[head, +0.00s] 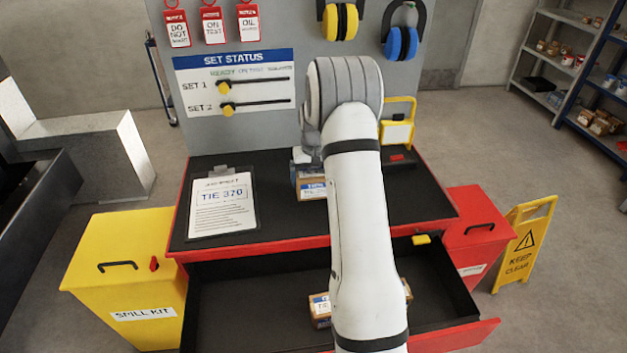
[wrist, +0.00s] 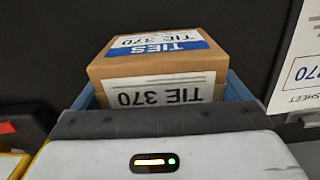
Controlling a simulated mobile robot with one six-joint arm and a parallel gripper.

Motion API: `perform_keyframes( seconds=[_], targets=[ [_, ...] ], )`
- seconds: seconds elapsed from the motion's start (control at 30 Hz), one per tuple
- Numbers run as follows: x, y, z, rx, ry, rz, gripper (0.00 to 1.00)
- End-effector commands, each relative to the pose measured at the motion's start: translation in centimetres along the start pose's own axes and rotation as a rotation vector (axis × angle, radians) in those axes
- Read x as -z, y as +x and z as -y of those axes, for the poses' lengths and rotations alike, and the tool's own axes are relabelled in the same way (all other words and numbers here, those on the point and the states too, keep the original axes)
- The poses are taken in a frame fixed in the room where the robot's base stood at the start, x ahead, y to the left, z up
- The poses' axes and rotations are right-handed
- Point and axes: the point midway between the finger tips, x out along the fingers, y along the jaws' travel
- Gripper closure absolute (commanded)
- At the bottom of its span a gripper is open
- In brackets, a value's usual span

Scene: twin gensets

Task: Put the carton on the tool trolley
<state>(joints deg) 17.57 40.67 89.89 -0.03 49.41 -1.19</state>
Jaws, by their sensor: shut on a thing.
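A brown carton (head: 312,188) with a blue and white TIES label and the mark TIE 370 is at the black top of the red tool trolley (head: 265,240). It also shows large in the wrist view (wrist: 150,70), with blue edges along its sides. My gripper (head: 308,160) is shut on this carton from above.
The trolley's drawer is open, with another labelled carton (head: 320,308) in it, partly behind my arm. A clipboard (head: 222,205) marked TIE 370 lies left on the top. A yellow bin (head: 120,265) stands left; a red bin (head: 475,230) and yellow sign (head: 523,245) stand right.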

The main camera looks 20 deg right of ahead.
Motion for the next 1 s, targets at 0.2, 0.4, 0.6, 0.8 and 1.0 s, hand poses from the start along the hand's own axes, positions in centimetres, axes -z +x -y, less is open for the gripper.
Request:
perform_keyframes(
  seconds=[0.2,0.4,0.6,0.8,1.0],
  targets=[
    [0.0,1.7,0.1,0.000,-0.002,-0.001,0.33],
    [0.0,1.9,0.2,0.000,-0.003,0.000,0.33],
    [0.0,2.0,0.2,0.000,-0.003,0.000,0.00],
    [0.0,1.7,0.2,0.000,-0.004,0.000,0.00],
    [0.1,-0.7,0.2,0.000,-0.004,-0.005,0.00]
  ],
)
